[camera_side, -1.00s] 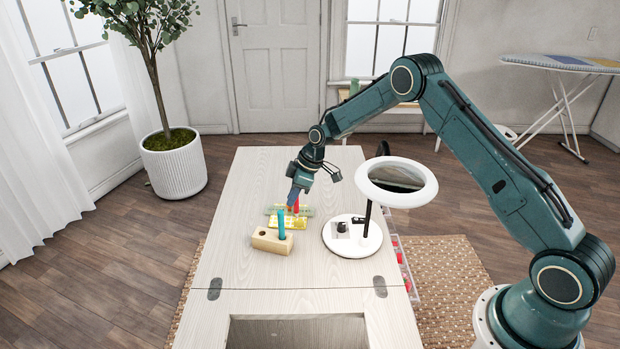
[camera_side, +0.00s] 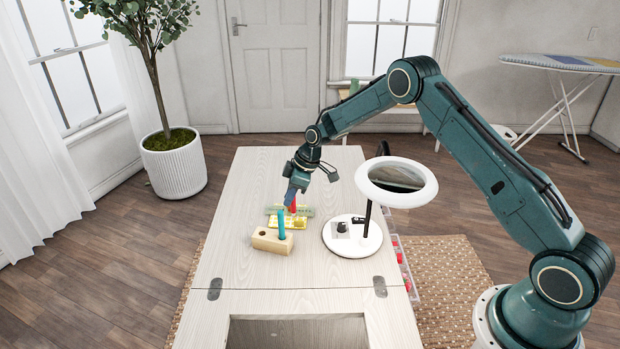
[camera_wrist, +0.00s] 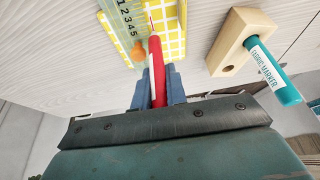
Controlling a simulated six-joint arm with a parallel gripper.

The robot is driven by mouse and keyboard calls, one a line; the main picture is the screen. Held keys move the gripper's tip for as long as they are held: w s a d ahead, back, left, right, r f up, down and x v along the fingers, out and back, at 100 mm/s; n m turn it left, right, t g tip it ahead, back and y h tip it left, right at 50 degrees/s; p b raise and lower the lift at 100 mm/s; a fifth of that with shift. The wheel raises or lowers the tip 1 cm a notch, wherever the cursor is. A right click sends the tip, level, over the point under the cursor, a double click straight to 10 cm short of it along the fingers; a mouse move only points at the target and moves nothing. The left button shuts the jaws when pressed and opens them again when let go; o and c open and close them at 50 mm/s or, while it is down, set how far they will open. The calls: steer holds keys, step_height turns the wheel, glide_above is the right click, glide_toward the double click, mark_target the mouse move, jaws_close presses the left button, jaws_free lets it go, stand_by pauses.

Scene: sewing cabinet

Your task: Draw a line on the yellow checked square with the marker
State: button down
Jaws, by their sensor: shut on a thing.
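My gripper (camera_side: 291,199) is shut on a red marker (camera_wrist: 157,72), which also shows in the side view (camera_side: 293,207). The marker points down at the yellow checked square (camera_wrist: 173,44), which lies on the cabinet top and also shows in the side view (camera_side: 284,225). A thin red streak shows at the marker's tip over the square; I cannot tell whether it is the nib or ink, or whether the tip touches. A pale green ruler (camera_wrist: 122,26) with numbers lies across the square, left of the marker in the wrist view.
A wooden block (camera_wrist: 225,43) with one empty hole holds a teal fabric marker (camera_wrist: 272,70), close to the square. A ring lamp (camera_side: 397,163) on a white base (camera_side: 352,246) stands to the right. An orange knob (camera_wrist: 137,51) sits beside the red marker. The left cabinet top is clear.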

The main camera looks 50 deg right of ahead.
steer(key=shift+w+a, duration=1.6)
steer(key=shift+w, duration=0.3)
stand_by(4.1)
steer(key=shift+r, duration=0.3)
stand_by(0.6)
steer(key=shift+f, duration=0.15)
stand_by(1.0)
